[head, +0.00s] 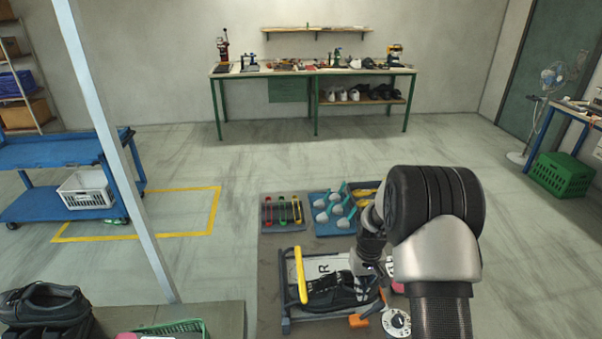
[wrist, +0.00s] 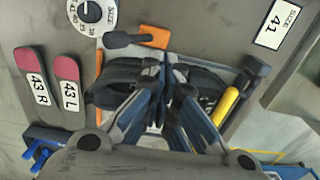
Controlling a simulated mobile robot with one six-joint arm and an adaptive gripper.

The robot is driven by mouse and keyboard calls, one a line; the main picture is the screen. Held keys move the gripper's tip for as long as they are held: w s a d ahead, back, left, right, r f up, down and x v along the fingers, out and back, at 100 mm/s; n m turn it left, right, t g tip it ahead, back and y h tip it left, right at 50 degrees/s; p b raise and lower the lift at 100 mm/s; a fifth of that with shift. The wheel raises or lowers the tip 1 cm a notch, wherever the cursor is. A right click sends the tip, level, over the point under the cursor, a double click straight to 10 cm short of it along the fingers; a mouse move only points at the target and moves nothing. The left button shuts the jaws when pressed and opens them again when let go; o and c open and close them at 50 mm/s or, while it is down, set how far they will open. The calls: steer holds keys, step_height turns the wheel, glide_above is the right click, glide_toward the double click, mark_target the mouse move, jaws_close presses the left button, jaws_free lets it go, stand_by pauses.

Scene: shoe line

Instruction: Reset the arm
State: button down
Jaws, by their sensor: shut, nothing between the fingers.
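My arm reaches over the workbench in the head view, with my gripper (head: 372,262) pointing down above the right part of a blue-grey fixture (head: 286,308). A black shoe (head: 328,292) lies in that fixture, beside a yellow handle (head: 300,275). In the wrist view my gripper (wrist: 166,100) is shut and empty, its fingers over the fixture. Black shoe parts (wrist: 115,92) show on both sides of the fingers. The fingers hide the middle of the fixture, and I cannot tell their height above it.
A size dial (head: 397,322) and orange-based tool (head: 358,321) lie near the fixture. Behind are a blue tray (head: 322,229) of lasts and a grey tool tray (head: 267,220). The wrist view shows 43 insoles (wrist: 68,92) and a size 41 card (wrist: 278,25). A post (head: 120,150) stands left.

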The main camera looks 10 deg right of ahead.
steer(key=s+a+r+t, duration=0.1)
steer(key=s+a+r, duration=0.15)
steer(key=r, duration=0.55)
steer(key=s+a+r, duration=0.1)
steer(key=s+r, duration=0.3)
steer(key=r, duration=0.3)
steer(key=s+a+r+t, duration=0.15)
steer(key=s+r, duration=0.25)
steer(key=r, duration=0.4)
steer(key=s+a+r+t, duration=0.1)
steer(key=s+a+r, duration=0.1)
steer(key=s, duration=0.7)
steer(key=s+a+r+t+b, duration=0.1)
steer(key=s+a+r, duration=0.1)
steer(key=s, duration=0.8)
steer(key=shift+s+r, duration=0.3)
steer(key=shift+r, duration=0.3)
